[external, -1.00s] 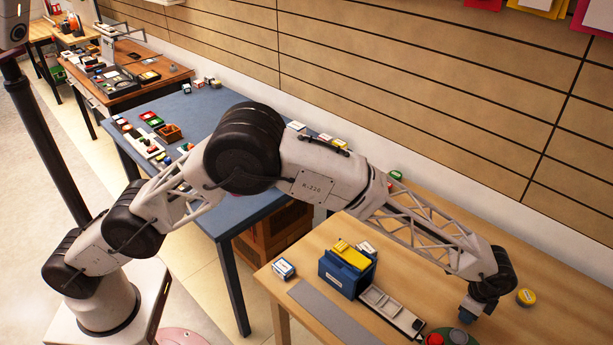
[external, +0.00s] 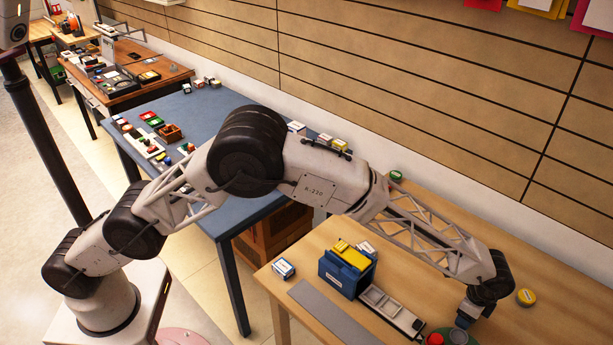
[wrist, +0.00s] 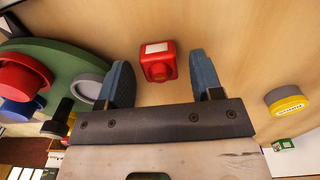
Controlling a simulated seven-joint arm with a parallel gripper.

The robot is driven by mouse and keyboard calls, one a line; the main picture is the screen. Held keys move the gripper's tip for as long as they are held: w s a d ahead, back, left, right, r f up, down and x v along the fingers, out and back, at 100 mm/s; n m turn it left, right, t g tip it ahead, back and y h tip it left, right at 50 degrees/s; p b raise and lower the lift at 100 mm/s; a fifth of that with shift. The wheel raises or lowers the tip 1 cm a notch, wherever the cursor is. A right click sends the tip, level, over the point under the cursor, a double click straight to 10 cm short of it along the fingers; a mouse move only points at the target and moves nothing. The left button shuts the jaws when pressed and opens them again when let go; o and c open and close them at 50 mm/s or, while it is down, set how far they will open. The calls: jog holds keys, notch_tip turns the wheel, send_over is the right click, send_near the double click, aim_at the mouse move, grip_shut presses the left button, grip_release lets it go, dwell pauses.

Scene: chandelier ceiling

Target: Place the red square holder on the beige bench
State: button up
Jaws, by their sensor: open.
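The red square holder (wrist: 157,61), a small red block with a pale label on one side, lies on a light wooden surface in the wrist view. This surface matches the beige bench (external: 412,208) at the right of the external view. My gripper (wrist: 160,75) is open, with its two blue-grey fingers apart. The holder shows between and just beyond the fingertips, closer to the left one; I cannot tell the height gap. In the external view my gripper (external: 467,316) is low over the bench's front right, and the holder is not visible there.
A green round board (wrist: 75,62) with red and blue round pieces is close left of my gripper. A yellow round tin (wrist: 287,101) lies to the right. A blue box (external: 345,272) and a grey tray (external: 390,308) stand on the bench. A blue table (external: 200,105) is further left.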

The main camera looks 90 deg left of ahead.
jog(key=shift+r, duration=0.2)
notch_tip(320, 180, up, 12)
dwell(0.6)
dwell(0.4)
